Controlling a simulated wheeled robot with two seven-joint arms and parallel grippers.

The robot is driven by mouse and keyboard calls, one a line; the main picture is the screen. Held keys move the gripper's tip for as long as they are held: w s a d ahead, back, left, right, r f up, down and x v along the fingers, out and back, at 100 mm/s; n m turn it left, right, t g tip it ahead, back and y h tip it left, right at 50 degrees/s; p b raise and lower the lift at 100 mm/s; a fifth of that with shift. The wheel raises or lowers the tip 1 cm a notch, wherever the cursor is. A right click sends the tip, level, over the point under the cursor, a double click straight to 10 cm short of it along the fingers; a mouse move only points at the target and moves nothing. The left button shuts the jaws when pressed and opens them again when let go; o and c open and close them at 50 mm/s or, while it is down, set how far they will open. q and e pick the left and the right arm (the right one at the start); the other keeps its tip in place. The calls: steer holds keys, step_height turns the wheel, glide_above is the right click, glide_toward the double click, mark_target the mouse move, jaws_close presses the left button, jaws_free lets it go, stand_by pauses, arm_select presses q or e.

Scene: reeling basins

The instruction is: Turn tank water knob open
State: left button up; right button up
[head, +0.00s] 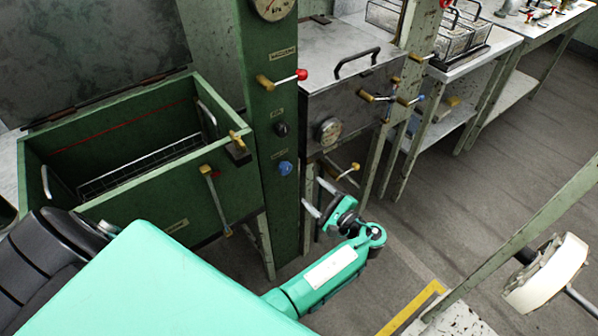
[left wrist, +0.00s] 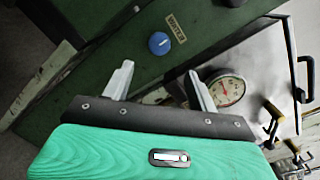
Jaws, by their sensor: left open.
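The blue round knob (head: 285,168) sits low on the green post (head: 266,210), below a black knob (head: 281,129). In the left wrist view the blue knob (left wrist: 158,43) is beside a small label plate (left wrist: 176,28). My left gripper (head: 314,197) is open and empty, to the right of and below the blue knob in the head view. In the left wrist view its two fingers (left wrist: 161,72) point toward the post, with the knob beyond the tips and between them. The gripper is apart from the knob. My right gripper is not in view.
A green open tank (head: 180,205) with a wire basket stands left of the post. A red-tipped lever (head: 285,79) is higher on the post. A metal box with a gauge (head: 328,131) and brass valves is close on the right. Grey floor (head: 480,190) lies right.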

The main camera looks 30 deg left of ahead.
mark_target(288, 171)
arm_select(q)
steer(key=p+x, duration=0.1)
steer(key=x, duration=1)
steer(key=shift+w+a, duration=0.1)
steer(key=shift+a, duration=0.3)
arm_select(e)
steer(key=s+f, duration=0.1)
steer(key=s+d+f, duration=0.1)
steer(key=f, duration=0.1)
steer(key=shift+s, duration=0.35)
arm_select(q)
steer(key=shift+c, duration=0.2)
steer(key=shift+f, duration=0.1)
steer(key=c, duration=0.9)
